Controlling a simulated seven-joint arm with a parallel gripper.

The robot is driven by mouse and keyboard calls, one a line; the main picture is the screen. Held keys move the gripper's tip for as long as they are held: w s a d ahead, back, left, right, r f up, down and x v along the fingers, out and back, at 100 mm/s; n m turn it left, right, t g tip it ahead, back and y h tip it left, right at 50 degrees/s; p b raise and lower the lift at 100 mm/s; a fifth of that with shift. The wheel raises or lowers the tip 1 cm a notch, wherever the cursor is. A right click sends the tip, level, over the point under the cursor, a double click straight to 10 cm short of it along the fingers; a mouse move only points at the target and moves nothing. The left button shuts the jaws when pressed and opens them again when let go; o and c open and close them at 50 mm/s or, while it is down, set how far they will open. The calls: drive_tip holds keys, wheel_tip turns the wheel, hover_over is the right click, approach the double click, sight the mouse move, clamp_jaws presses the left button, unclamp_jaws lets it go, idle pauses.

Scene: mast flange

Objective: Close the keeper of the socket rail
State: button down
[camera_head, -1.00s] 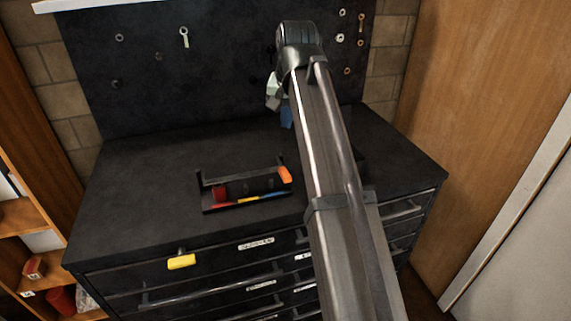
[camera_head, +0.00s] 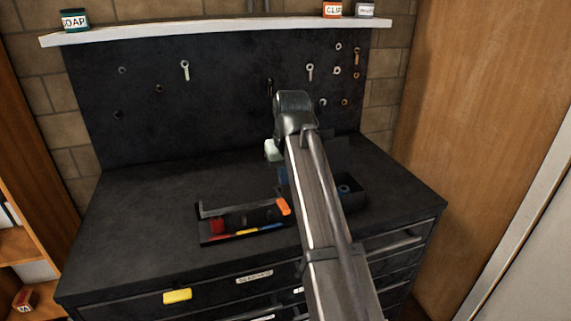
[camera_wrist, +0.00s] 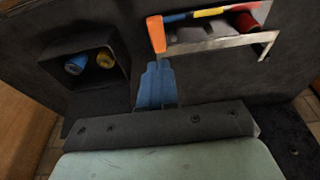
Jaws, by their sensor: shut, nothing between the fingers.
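The socket rail (camera_head: 222,238) is a dark tray on the bench top, left of my arm, with red, yellow and blue colour marks along its front. A red socket (camera_head: 216,226) sits at its left end. The keeper (camera_head: 238,207) is a thin grey bar along the rail's far side, with an orange tab (camera_head: 283,206) at its right end. The wrist view shows the keeper bar (camera_wrist: 222,45) apart from the colour strip, and the orange tab (camera_wrist: 156,35). My gripper (camera_wrist: 158,66) has blue fingers, shut and empty, near the orange tab. In the head view my arm mostly hides it.
A dark open bin (camera_head: 352,196) stands right of my arm; the wrist view shows blue and yellow round pieces in it. A pegboard (camera_head: 220,120) with hanging tools rises behind, under a white shelf (camera_head: 215,30). The bench's left side is clear. A yellow drawer tag (camera_head: 177,296) is in front.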

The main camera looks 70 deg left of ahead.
sight(284, 208)
drive_tip(key=shift+d+x, duration=0.25)
drive_tip(key=shift+x, duration=0.9)
drive_tip(key=shift+d+x, duration=0.2)
drive_tip(key=shift+x, duration=0.95)
drive_tip(key=shift+d+x, duration=0.25)
drive_tip(key=shift+x, duration=0.9)
drive_tip(key=shift+f, duration=0.15)
drive_tip(key=shift+d+f, duration=0.2)
drive_tip(key=shift+f, duration=0.25)
drive_tip(key=shift+d+f, duration=0.2)
drive_tip(key=shift+f, duration=0.2)
drive_tip(key=shift+r, duration=0.45)
drive_tip(key=v, duration=1.3)
drive_tip(key=shift+d, duration=0.1)
